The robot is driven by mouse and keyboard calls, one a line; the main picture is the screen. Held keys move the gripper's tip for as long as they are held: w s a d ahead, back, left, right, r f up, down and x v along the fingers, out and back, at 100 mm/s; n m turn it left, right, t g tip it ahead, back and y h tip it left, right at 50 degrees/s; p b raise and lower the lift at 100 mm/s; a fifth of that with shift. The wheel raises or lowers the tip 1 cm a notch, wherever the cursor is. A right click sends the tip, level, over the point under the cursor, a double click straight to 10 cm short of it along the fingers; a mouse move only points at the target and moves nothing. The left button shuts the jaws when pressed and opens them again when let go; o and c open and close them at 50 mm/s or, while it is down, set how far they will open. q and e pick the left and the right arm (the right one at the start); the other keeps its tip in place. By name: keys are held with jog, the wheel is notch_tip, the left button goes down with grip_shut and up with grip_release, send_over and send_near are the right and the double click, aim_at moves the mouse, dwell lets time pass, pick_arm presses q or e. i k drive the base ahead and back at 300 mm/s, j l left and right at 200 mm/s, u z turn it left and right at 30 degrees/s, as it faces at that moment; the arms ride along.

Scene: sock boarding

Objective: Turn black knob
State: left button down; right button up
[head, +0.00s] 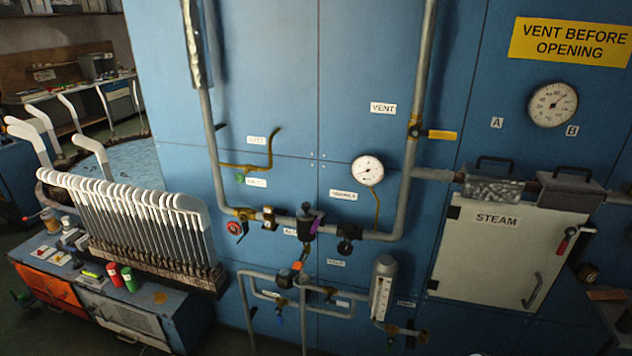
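Several dark fittings sit on the pipework of the blue panel, and I cannot tell for certain which is the black knob. A round black knob (346,240) is on the lower horizontal pipe, below the small pressure gauge. A taller black fitting (306,218) with a purple tag stands on the same pipe to its left. Another dark round knob (587,272) shows at the right, beside the STEAM door. The turned position of these is too small to read. Neither of my grippers is in view.
A red valve wheel (234,228) and the small gauge (367,170) are near the pipe. A white STEAM door (495,250) with handles is at right. A bench (150,310) with a rack of white forms (130,200) stands at left.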

aim_at(345, 248)
jog(key=i+j, duration=0.55)
jog(key=i+j+z, duration=0.5)
jog(key=j+z, duration=0.25)
